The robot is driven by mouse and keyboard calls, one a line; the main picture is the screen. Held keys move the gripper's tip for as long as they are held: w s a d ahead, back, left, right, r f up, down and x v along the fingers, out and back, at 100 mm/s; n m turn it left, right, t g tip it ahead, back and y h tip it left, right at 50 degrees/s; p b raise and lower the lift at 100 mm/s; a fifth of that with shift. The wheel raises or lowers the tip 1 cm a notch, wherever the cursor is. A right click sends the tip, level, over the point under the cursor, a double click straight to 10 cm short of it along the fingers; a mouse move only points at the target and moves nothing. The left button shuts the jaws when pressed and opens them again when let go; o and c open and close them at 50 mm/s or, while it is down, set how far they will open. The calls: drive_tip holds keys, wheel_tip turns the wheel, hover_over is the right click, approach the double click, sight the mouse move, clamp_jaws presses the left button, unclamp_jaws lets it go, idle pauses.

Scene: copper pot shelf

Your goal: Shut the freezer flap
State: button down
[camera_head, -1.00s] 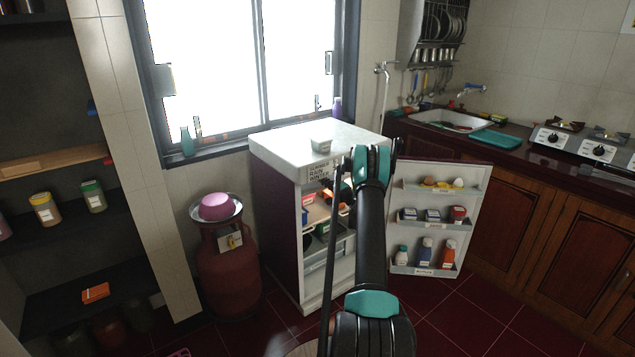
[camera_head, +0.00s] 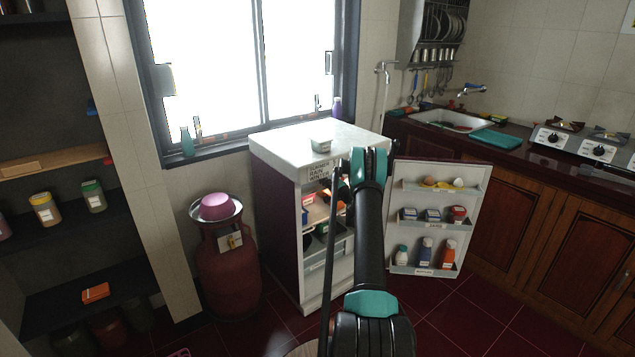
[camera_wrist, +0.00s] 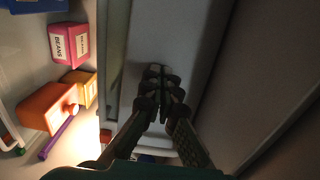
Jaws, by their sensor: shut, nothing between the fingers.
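A small fridge (camera_head: 276,222) stands below the window with its door (camera_head: 438,215) swung wide open to the right. A pale panel labelled SUMMER, RAIN, WINTER (camera_head: 321,172) shows at the top of its opening. In the wrist view, a grey-white panel (camera_wrist: 185,40), which may be the freezer flap, lies just beyond my gripper (camera_wrist: 163,76). My gripper is shut and empty; I cannot tell whether it touches the panel. In the head view my arm covers much of the opening, so the flap's angle cannot be told.
Inside the fridge are a pink BEANS box (camera_wrist: 69,43), an orange box (camera_wrist: 47,108) and other goods. The open door's shelves hold eggs, boxes and bottles. A red gas cylinder (camera_head: 228,275) stands left of the fridge.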

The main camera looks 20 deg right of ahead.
drive_tip(key=shift+x, duration=0.8)
drive_tip(key=v, duration=1.4)
idle(0.5)
